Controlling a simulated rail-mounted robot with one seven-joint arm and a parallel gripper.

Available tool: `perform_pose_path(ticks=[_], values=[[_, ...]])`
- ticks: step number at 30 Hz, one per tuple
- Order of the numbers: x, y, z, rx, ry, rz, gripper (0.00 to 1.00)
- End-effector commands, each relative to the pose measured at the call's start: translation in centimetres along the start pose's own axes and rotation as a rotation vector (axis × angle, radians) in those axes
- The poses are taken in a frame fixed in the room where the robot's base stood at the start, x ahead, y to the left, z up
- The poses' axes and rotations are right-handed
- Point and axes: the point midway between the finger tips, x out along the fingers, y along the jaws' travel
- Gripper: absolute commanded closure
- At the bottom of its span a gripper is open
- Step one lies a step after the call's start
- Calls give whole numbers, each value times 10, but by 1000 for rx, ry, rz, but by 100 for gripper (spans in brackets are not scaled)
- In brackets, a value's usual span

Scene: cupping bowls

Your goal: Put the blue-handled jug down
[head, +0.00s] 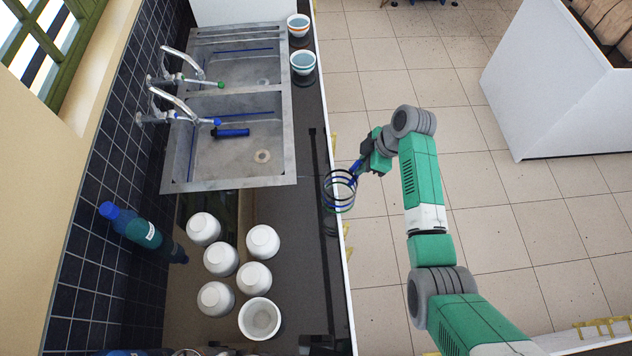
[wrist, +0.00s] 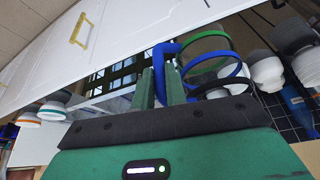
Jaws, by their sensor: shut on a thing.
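The blue-handled jug (head: 339,191) is clear, with green, blue and dark rings. In the head view it is over the dark counter (head: 308,215), close to its right edge. I cannot tell whether its base touches the counter. My gripper (head: 361,168) reaches in from the floor side and is shut on the jug's blue handle. In the wrist view the handle (wrist: 167,60) sits between the two green fingers (wrist: 160,82), and the ringed jug body (wrist: 212,68) is to their right.
Several white bowls (head: 222,260) stand on the counter at the near left, one with its open side up. Two banded bowls (head: 303,63) stand on dark bases at the far end. A double sink (head: 225,155) and a blue bottle (head: 140,230) are left. Counter beside the jug is clear.

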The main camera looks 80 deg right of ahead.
Motion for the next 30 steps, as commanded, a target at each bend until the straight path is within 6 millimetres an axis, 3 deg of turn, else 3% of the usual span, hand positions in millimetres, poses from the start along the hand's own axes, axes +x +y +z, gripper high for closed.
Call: perform_pose_path(ticks=[3, 9, 17, 23, 30], values=[[14, -18, -31, -4, 0, -2, 100], [34, -34, -62, 0, 1, 0, 100], [42, -43, -76, -1, 0, -1, 100], [73, -43, -62, 2, 0, 0, 100], [76, -42, -61, 0, 0, 1, 100]])
